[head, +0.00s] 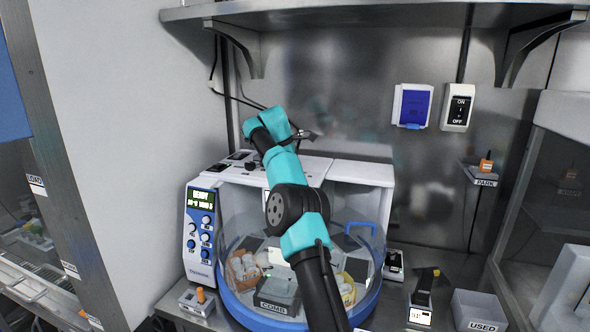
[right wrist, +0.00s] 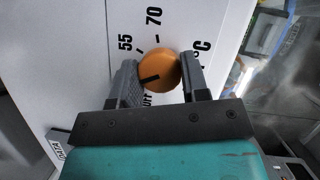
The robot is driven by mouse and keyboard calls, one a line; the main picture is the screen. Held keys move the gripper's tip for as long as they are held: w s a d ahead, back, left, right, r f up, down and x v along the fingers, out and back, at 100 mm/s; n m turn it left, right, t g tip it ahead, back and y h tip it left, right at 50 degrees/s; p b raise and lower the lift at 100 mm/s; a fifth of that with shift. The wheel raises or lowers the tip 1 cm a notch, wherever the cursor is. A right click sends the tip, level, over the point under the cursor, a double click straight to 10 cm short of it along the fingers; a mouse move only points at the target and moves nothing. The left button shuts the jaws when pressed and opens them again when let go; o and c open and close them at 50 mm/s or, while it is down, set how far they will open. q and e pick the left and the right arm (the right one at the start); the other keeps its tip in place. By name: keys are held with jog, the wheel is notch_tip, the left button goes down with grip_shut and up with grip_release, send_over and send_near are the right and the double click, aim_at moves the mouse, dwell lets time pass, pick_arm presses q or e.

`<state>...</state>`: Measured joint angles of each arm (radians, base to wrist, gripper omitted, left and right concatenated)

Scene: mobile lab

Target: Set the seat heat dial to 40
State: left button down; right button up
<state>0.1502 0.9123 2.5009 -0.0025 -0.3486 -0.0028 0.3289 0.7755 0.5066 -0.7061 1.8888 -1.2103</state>
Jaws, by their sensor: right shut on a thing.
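The orange round dial (right wrist: 159,71) sits on a white panel (right wrist: 88,62) in the right wrist view. My right gripper (right wrist: 160,64) is shut on it, with one finger on each side. The dial's black pointer line points left and slightly down, toward the left finger, between the 55 mark and partly hidden lettering below. The left finger covers the scale there, so I cannot read a number at the pointer. The marks 55, 70 and °C show around the dial. In the head view my right arm reaches over the bench; the dial cannot be made out there. My left gripper is not in view.
A centrifuge-like machine (head: 202,232) with a lit display and a clear round bowl stands below my right arm. A steel shelf (head: 375,14) hangs above. An on/off switch (head: 458,108) is on the back wall. A grey box marked USED (head: 478,308) stands at right.

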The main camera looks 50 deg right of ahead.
jog(key=shift+m, duration=0.3)
dwell(0.4)
jog(key=o, duration=0.9)
jog(key=shift+s+r, duration=0.1)
